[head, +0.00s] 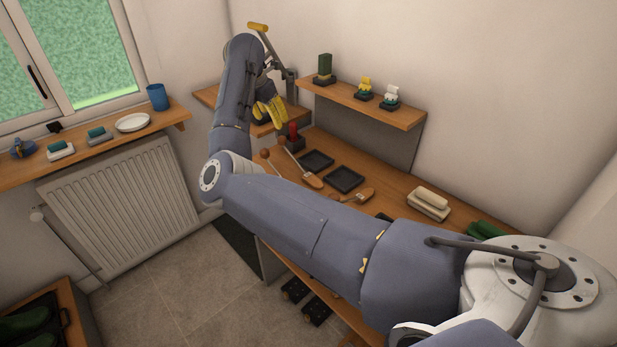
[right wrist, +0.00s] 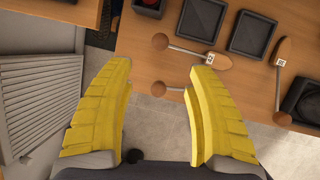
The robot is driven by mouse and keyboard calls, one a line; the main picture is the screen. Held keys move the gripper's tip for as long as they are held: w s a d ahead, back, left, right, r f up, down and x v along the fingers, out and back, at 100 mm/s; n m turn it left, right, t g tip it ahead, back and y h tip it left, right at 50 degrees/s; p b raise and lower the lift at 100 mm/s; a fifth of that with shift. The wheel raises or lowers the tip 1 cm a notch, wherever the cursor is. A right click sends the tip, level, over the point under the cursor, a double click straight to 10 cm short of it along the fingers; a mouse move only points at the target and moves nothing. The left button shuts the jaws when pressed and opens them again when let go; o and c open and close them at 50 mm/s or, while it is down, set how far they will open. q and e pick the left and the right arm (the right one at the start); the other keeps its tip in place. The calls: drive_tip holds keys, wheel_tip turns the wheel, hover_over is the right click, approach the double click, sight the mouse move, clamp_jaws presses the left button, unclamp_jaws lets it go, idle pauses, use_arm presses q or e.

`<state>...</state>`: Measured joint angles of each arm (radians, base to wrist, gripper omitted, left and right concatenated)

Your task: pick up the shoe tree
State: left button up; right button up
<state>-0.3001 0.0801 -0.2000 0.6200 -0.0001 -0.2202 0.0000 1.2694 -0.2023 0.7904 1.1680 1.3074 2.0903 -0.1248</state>
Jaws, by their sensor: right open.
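Wooden shoe trees with round knobs and thin metal rods lie on the bench. One has its toe block (head: 312,181) beside the dark trays; another toe block (head: 360,195) lies farther right. In the right wrist view one toe block (right wrist: 220,62) is beyond the right finger, and another (right wrist: 280,50) is at the right. A separate knob (right wrist: 158,89) shows between the fingers; its rod runs behind the right finger. My right gripper (right wrist: 158,68), with yellow fingers, is open and empty above the bench's left edge; it also shows in the head view (head: 268,110). My left gripper is out of view.
Two dark square trays (head: 344,179) lie on the bench. A red-handled item (head: 293,132) stands near the right gripper. A raised shelf (head: 370,103) holds small items behind. A pale block (head: 430,200) is at the right. My right arm hides the bench front.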

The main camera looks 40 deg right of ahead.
sight(281, 138)
drive_tip(key=x, duration=1.3)
drive_tip(key=shift+d+f, duration=0.2)
clamp_jaws()
idle(0.4)
